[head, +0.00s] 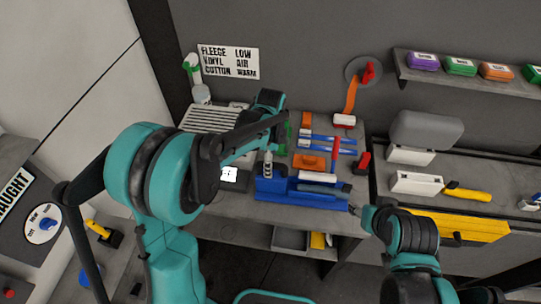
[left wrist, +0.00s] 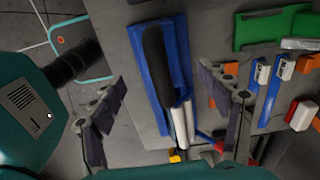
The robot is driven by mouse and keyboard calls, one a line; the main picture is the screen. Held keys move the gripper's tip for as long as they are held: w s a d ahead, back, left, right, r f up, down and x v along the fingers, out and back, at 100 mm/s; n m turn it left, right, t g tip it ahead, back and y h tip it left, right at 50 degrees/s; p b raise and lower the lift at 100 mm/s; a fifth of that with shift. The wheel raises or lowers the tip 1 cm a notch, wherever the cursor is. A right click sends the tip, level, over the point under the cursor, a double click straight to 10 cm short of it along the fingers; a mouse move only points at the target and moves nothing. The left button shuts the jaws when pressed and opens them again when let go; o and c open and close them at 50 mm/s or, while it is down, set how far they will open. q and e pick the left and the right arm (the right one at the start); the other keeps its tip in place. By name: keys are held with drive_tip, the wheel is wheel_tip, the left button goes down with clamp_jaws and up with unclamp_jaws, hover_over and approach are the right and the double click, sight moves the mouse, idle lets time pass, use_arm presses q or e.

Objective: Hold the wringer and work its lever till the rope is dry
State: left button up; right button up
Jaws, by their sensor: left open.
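A blue unit that looks like the wringer (head: 285,195) lies along the front edge of the bench. It also shows in the left wrist view (left wrist: 143,65), with a long dark grey, rope-like piece (left wrist: 155,62) and white cylinders (left wrist: 183,122) on it.
A ribbed grey tray (head: 213,118) stands at the back left. A yellow-handled tool (head: 465,193) lies on the right bench. A shelf (head: 470,83) holds coloured blocks.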

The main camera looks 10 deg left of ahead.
use_arm(q)
wheel_tip(320, 180, down, 9)
drive_tip(key=shift+f, duration=0.2)
drive_tip(key=shift+c, duration=0.3)
clamp_jaws()
idle(0.9)
